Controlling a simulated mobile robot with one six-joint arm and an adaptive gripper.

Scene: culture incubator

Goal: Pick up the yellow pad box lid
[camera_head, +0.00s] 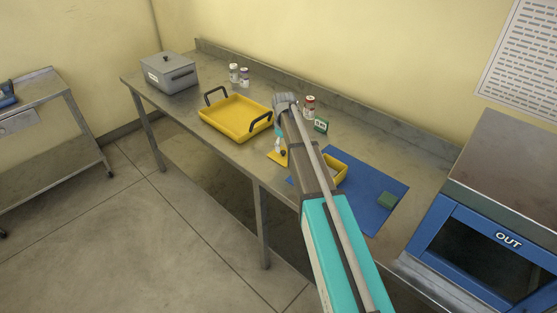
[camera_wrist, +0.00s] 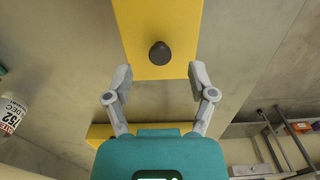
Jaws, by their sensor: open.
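The yellow pad box lid (camera_wrist: 160,22) is a flat yellow plate with a dark round knob (camera_wrist: 158,54), seen in the wrist view beyond my fingers. In the head view, a small part of the lid (camera_head: 276,158) shows on the steel table, left of my arm, which hides the rest. My gripper (camera_wrist: 160,76) is open and empty, with one finger on each side of the lid's near end in the wrist view. I cannot tell its height above the lid. The yellow box (camera_head: 335,166) sits on a blue mat (camera_head: 370,188), partly hidden by my arm.
A yellow tray (camera_head: 225,128) with black handles stands left of the lid. A green card (camera_head: 321,125) and a red-capped bottle (camera_head: 310,105) stand behind. A grey box (camera_head: 170,72) and the blue-framed OUT unit (camera_head: 495,240) flank the area.

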